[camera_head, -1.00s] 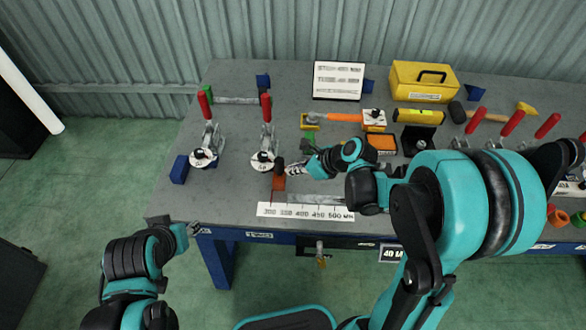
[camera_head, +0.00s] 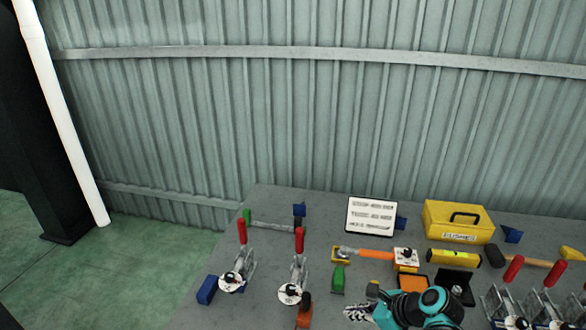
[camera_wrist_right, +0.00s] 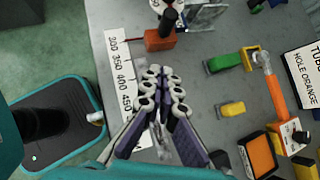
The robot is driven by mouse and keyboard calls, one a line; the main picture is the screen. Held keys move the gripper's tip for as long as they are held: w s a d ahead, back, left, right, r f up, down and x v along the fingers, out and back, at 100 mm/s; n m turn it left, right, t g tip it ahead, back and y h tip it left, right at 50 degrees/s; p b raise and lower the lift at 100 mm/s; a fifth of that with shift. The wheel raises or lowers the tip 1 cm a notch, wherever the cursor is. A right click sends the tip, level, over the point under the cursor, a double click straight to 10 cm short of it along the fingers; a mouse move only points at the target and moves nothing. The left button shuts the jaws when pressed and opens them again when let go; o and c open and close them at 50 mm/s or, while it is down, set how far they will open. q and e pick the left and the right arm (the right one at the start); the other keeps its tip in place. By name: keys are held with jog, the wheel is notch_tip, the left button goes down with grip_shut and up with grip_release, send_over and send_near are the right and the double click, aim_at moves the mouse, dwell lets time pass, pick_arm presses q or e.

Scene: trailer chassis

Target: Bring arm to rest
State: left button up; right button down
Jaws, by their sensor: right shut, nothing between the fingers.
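My right gripper (camera_head: 358,312) shows at the bottom of the head view, above the front part of the grey workbench (camera_head: 262,203). In the right wrist view its fingers (camera_wrist_right: 163,78) are together with nothing between them. They are over the bench beside the white ruler strip (camera_wrist_right: 121,84). My left gripper is out of the head view.
Toggle clamps with red handles (camera_head: 299,240) stand at the left of the bench, with more at the right. A yellow toolbox (camera_head: 458,221), a white sign (camera_head: 371,216) and an orange-handled tool (camera_head: 375,254) lie toward the back. An orange-brown block (camera_wrist_right: 160,40) is near the ruler.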

jog(key=s+r+n+h, duration=0.2)
jog(key=s+n, duration=0.4)
jog(key=n, duration=0.7)
jog(key=s+r+n+t+h, duration=0.1)
jog(key=s+n+h, duration=0.3)
jog(key=n, duration=0.8)
jog(key=shift+s+a+r+n, duration=0.2)
jog(key=shift+s+r+n, duration=0.2)
jog(key=shift+s+r, duration=0.55)
